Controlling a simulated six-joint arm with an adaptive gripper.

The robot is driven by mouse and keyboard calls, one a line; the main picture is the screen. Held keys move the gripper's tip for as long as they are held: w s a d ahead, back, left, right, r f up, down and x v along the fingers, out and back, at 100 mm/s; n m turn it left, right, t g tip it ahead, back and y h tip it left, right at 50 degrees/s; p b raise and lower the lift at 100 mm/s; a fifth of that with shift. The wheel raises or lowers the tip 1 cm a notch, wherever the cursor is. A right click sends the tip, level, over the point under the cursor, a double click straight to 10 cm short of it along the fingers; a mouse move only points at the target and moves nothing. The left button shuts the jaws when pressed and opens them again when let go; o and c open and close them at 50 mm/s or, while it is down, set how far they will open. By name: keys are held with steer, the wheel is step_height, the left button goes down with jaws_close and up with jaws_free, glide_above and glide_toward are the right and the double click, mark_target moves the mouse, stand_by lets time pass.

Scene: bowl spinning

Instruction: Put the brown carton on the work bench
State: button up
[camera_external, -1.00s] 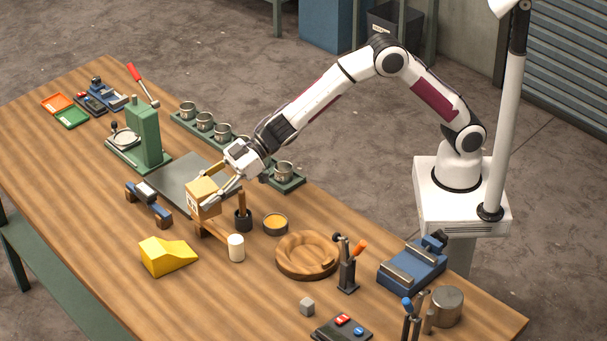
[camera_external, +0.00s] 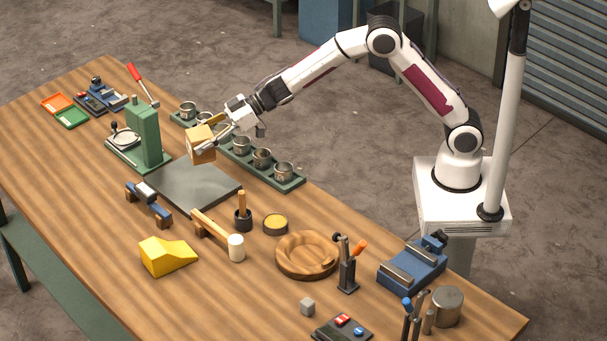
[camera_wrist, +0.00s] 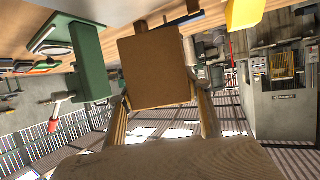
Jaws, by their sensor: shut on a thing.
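The brown carton (camera_external: 201,146) is a small tan box held up in the air above the back edge of the dark metal plate. My gripper (camera_external: 212,142) is shut on it, with a finger on either side. In the wrist view the carton (camera_wrist: 154,70) fills the middle between the two fingers, its flat brown face toward the camera. The work bench (camera_external: 95,185) is the long wooden table below, with its bare wood showing at the left and front.
The dark plate (camera_external: 190,190) lies bare below the carton. A green press (camera_external: 143,135) stands close to its left, and a green rack of metal cups (camera_external: 262,168) lies to its right. A mallet (camera_external: 212,228), yellow block (camera_external: 165,256) and wooden bowl (camera_external: 290,268) are nearer the front.

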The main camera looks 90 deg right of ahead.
mark_target(202, 157)
stand_by(0.4)
steer(key=shift+f, duration=3.05)
steer(key=shift+f, duration=0.1)
steer(key=shift+f, duration=1.8)
steer(key=shift+f, duration=0.1)
steer(key=o, duration=1.2)
steer(key=shift+o, duration=0.2)
